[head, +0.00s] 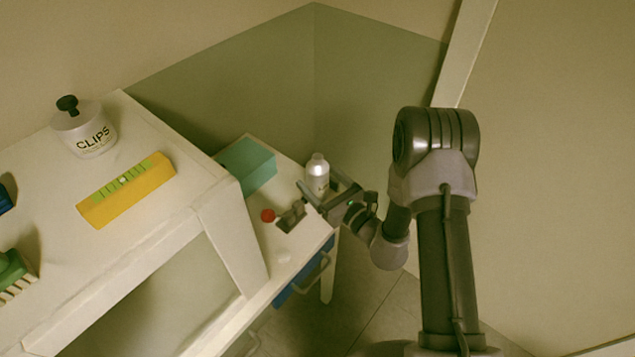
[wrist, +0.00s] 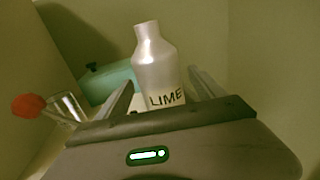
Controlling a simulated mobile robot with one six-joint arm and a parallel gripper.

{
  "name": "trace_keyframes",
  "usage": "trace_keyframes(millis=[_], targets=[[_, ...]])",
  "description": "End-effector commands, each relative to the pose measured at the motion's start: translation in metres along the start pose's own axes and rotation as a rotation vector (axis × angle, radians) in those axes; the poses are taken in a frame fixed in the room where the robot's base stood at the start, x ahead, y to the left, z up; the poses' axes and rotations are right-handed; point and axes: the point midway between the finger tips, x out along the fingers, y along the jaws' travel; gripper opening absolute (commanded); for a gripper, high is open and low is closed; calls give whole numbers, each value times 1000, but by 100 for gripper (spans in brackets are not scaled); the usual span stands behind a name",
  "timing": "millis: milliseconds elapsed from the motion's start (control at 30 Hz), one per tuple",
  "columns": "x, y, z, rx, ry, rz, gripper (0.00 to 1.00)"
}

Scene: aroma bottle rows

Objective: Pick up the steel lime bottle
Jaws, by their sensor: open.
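The steel lime bottle (head: 317,172) stands upright on the small lower table in the head view. In the wrist view the bottle (wrist: 158,72) shows its silver body and the dark word LIME, its lower end hidden behind my gripper's body. My gripper (head: 320,192) is open at the bottle. In the wrist view its two fingers (wrist: 160,92) lie on either side of the bottle's lower body. I see no clear grip on it; whether a finger touches it I cannot tell.
A teal box (head: 246,166) stands behind left of the bottle. Walls are close behind.

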Motion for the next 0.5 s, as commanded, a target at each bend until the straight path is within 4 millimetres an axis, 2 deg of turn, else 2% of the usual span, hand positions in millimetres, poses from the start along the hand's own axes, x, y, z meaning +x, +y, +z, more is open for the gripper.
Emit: trace_keyframes(millis=[100,300,500], targets=[[12,0,0,0,0,0,79],[13,0,1,1,1,0,79],[12,0,0,1,1,0,39]])
